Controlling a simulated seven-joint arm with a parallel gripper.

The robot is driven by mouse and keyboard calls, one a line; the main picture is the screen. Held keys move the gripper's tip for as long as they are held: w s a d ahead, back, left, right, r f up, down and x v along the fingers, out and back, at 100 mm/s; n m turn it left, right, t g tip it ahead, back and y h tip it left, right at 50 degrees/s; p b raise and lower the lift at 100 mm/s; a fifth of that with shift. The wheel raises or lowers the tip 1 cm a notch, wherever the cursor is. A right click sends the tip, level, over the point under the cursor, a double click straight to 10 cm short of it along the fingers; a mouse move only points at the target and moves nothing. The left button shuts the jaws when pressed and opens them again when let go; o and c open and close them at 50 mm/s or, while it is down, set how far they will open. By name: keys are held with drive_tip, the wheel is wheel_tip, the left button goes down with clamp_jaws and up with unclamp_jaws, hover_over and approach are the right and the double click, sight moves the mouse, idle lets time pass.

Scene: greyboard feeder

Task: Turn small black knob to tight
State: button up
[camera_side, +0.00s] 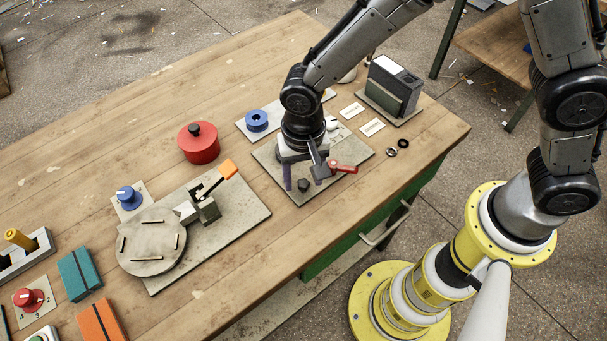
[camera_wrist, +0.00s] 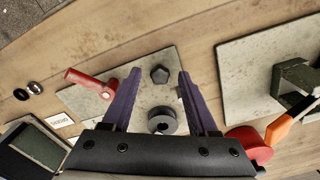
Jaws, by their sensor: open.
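The small black knob (camera_side: 303,185), with an angular outline, stands on a grey plate (camera_side: 275,160). It also shows in the wrist view (camera_wrist: 159,74), between my fingertips in the picture, with gaps on both sides. My gripper (camera_side: 302,178) is open and points down over the plate. Its two purple fingers also show in the wrist view (camera_wrist: 158,76). I cannot tell how far the tips are above the plate. No tight mark is readable near the knob.
A red lever (camera_side: 343,168) and a dark round piece with a hole (camera_wrist: 162,121) are on the same plate. A plate with an orange-handled clamp (camera_side: 228,169) lies to the left. A red pot (camera_side: 200,148) and a dark box (camera_side: 393,88) stand nearby.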

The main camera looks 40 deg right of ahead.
clamp_jaws()
